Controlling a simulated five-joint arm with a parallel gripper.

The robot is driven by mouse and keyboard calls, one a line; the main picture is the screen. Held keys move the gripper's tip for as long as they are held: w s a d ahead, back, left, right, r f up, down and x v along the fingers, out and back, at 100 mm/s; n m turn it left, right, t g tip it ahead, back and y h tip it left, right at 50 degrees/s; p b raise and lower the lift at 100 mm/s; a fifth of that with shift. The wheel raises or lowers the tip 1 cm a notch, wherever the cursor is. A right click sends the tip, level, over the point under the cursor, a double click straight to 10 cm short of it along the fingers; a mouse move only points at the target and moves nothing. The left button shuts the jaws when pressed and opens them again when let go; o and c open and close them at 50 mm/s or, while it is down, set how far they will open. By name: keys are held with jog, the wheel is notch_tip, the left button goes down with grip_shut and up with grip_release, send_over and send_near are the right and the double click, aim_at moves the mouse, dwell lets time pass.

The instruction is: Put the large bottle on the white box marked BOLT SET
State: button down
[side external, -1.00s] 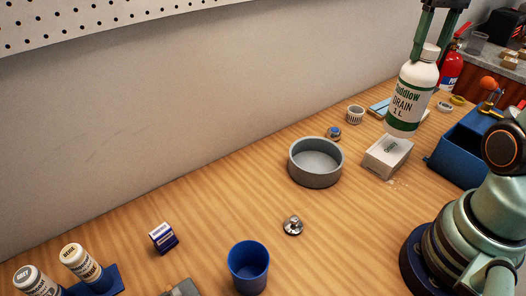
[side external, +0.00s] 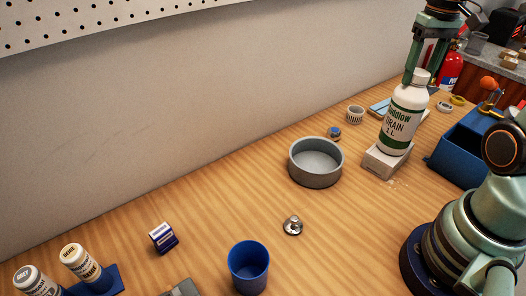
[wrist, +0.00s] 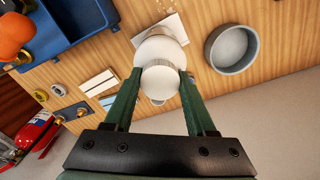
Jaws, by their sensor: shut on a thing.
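The large white bottle (side external: 402,118), with a green label reading DRAIN 1 L, is upright over the white box (side external: 387,161). Its base appears to meet the box's top in the side view, with the box's front part still showing. My gripper (side external: 422,76) is shut on the bottle's cap at the top. In the wrist view the green fingers close on both sides of the bottle's cap (wrist: 160,82), and a part of the white box (wrist: 176,25) shows beyond the bottle. The box's marking is hidden or too small to read.
A round grey bowl (side external: 316,163) stands left of the box, and a blue open bin (side external: 470,145) stands right of it. A blue cup (side external: 249,266), a metal fitting (side external: 293,225) and a small blue box (side external: 163,237) are nearer the front. Bare wood lies between them.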

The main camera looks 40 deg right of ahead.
jog(key=shift+c, duration=1.1)
grip_release()
jog(key=shift+f, duration=0.1)
notch_tip(320, 180, up, 12)
jog(key=w+a+f+n+t, duration=0.1)
jog(key=a+f+n+t, duration=0.1)
jog(key=a+f, duration=0.3)
jog(key=w+a+f+n+t, duration=0.1)
jog(key=a+f+n+t, duration=0.2)
jog(key=a, duration=0.9)
notch_tip(320, 180, down, 3)
jog(key=shift+r+t, duration=0.1)
jog(key=shift+t, duration=0.2)
